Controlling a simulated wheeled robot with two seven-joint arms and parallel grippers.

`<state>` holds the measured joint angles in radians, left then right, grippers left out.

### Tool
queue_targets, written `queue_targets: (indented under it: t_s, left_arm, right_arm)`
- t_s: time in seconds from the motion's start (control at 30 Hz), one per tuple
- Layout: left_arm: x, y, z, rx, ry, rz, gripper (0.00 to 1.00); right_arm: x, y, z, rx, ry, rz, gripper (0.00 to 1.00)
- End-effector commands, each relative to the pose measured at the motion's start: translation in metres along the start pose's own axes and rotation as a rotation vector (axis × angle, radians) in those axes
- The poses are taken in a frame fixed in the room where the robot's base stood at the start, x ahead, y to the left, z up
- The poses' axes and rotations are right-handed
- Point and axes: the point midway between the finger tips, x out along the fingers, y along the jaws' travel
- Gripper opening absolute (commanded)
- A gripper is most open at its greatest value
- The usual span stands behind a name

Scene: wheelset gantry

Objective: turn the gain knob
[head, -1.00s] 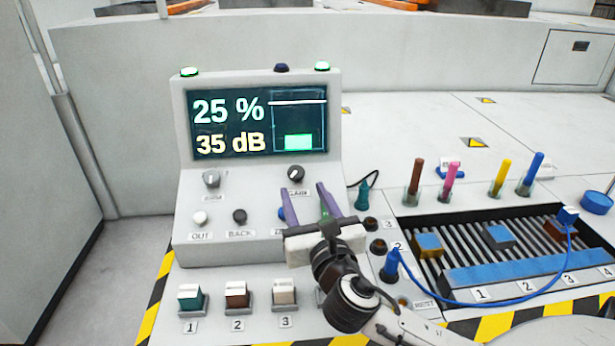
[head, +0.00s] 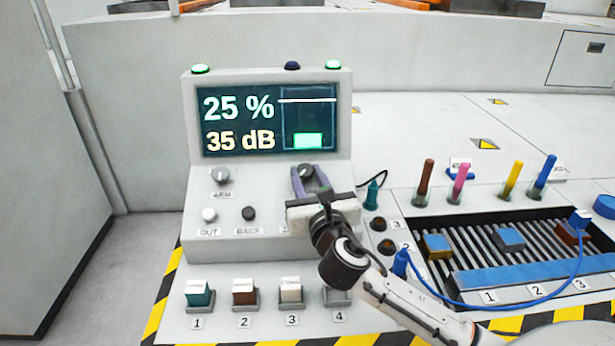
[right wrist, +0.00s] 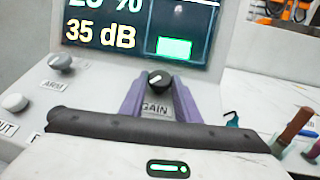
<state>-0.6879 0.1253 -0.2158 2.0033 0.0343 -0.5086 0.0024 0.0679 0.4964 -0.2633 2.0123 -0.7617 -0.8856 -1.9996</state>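The black gain knob (head: 305,171) sits on the sloped front of the grey console (head: 195,150), below the screen. It also shows in the right wrist view (right wrist: 158,79), above its GAIN label (right wrist: 155,108). My right gripper (head: 310,174) has its two purple fingers apart, one on each side of the knob. In the right wrist view the knob appears between the fingertips (right wrist: 159,82), with what looks like a narrow gap on each side. The screen (head: 240,122) reads 25 % and 35 dB, with a green bar below a white line. My left gripper is not in view.
The ARM knob (head: 220,175) and the OUT (head: 209,215) and BACK (head: 248,213) buttons are left of the gripper. Numbered switches line the front. On the right are coloured pegs, a slotted tray (head: 470,262) and a blue cable (head: 500,307).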

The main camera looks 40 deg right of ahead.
Motion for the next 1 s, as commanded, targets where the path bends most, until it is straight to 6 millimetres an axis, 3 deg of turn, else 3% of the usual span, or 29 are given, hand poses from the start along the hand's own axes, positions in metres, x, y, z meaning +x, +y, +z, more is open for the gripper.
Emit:
queue_targets:
  t_s: [0.47, 1.0]
  left_arm:
    - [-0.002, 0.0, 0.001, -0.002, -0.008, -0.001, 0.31]
    - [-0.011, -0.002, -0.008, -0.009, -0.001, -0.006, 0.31]
  right_arm:
    - [0.0, 0.004, 0.001, 0.05, -0.005, -0.102, 0.07]
    - [0.003, 0.014, 0.001, 0.249, -0.035, -0.539, 0.07]
